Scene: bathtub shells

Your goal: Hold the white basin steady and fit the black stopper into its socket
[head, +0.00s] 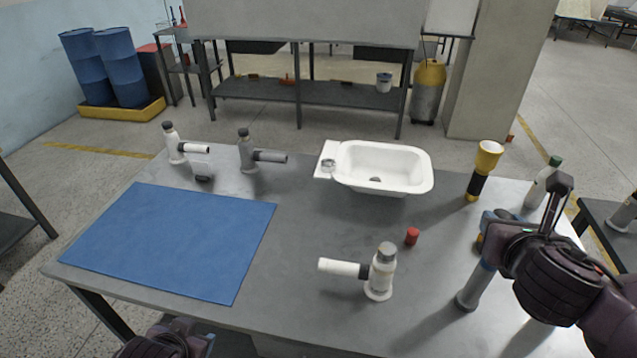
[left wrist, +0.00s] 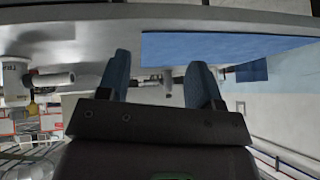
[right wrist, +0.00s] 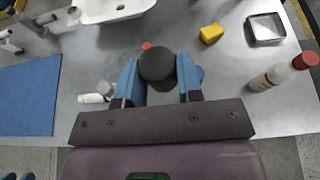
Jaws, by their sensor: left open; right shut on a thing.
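The white basin (head: 388,167) sits at the back of the table, with a flat tab and a round fitting at its left end and a dark drain in its floor. Its edge shows in the right wrist view (right wrist: 100,18). My right gripper (right wrist: 160,82) is shut on a black, round-topped thing (right wrist: 157,62), apparently the stopper, front right of the basin. In the head view the gripper (head: 492,228) largely hides it; a grey cylinder (head: 476,290) shows below. My left gripper (left wrist: 158,82) is open and empty, low before the table's front edge.
A white tap-like post (head: 382,272) and a red cap (head: 412,236) stand between basin and front edge. A yellow-black torch (head: 484,170), a bottle (right wrist: 285,75), a yellow block (right wrist: 211,33) and a metal tray (right wrist: 264,28) are on the right. A blue mat (head: 170,240) covers the left.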

